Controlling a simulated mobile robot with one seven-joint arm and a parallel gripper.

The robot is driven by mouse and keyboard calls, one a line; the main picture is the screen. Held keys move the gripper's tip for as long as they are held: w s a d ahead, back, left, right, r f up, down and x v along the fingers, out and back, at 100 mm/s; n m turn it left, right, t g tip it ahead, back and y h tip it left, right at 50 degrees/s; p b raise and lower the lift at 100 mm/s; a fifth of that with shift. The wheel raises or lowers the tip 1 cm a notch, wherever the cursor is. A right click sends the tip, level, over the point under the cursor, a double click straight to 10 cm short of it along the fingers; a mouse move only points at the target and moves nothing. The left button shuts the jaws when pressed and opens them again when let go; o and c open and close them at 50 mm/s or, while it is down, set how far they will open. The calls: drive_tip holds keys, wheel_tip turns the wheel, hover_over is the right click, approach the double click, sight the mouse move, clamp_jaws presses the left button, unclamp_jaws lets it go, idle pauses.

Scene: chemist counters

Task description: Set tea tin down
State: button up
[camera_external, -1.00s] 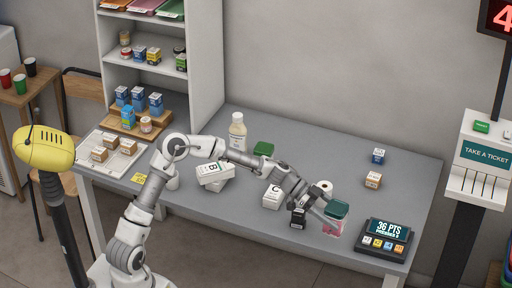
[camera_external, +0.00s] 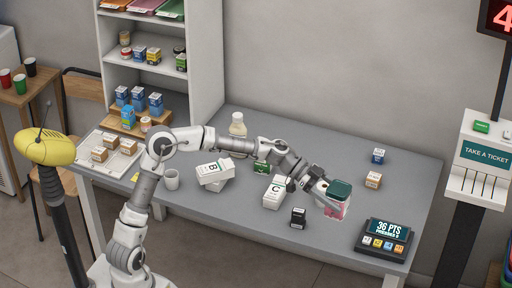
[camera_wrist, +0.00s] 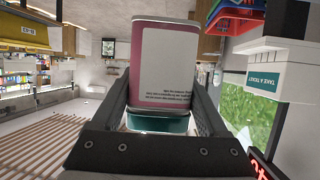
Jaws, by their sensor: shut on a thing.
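The tea tin (camera_external: 333,207) is pink with a dark green lid and a white label. My gripper (camera_external: 322,191) is shut on it over the front right part of the counter, left of the score display. In the wrist view the tin (camera_wrist: 165,60) stands between both fingers, its label facing the camera and its lid toward the palm side of the picture. In the outside view the tin looks nearly upright, lid up. I cannot tell for sure whether its base touches the counter.
A small black box (camera_external: 298,217) and a white C box (camera_external: 274,192) are left of the tin. The points display (camera_external: 383,238) stands at the right front. Two small boxes, blue (camera_external: 378,156) and orange (camera_external: 373,180), stand behind. The grey counter (camera_external: 320,150) is clear at the back.

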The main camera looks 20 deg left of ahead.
drive_tip(key=shift+w+a+r, duration=0.15)
drive_tip(key=shift+w+r, duration=0.1)
drive_tip(key=shift+r, duration=0.35)
drive_tip(key=shift+w+a+r, duration=0.15)
drive_tip(key=shift+w+r, duration=0.1)
drive_tip(key=shift+r, duration=0.35)
drive_tip(key=w+a+n+t+p, duration=0.1)
drive_tip(key=w+a+n+t, duration=0.5)
drive_tip(key=w+a, duration=1.85)
drive_tip(key=w+a+n+t+y+p, duration=0.1)
drive_tip(key=w+a+n+t+y, duration=0.3)
drive_tip(key=a, duration=1.3)
drive_tip(key=w+a+t, duration=0.1)
drive_tip(key=w+a, duration=0.5)
drive_tip(key=a, duration=1.2)
drive_tip(key=shift+s+d+f+b, duration=0.1)
drive_tip(key=shift+f+b, duration=0.25)
drive_tip(key=shift+f, duration=5.15)
drive_tip(key=shift+d+f+b, duration=0.1)
drive_tip(key=shift+f+b, duration=0.25)
drive_tip(key=shift+f, duration=5.15)
drive_tip(key=shift+f+b, duration=0.15)
drive_tip(key=shift+b, duration=0.2)
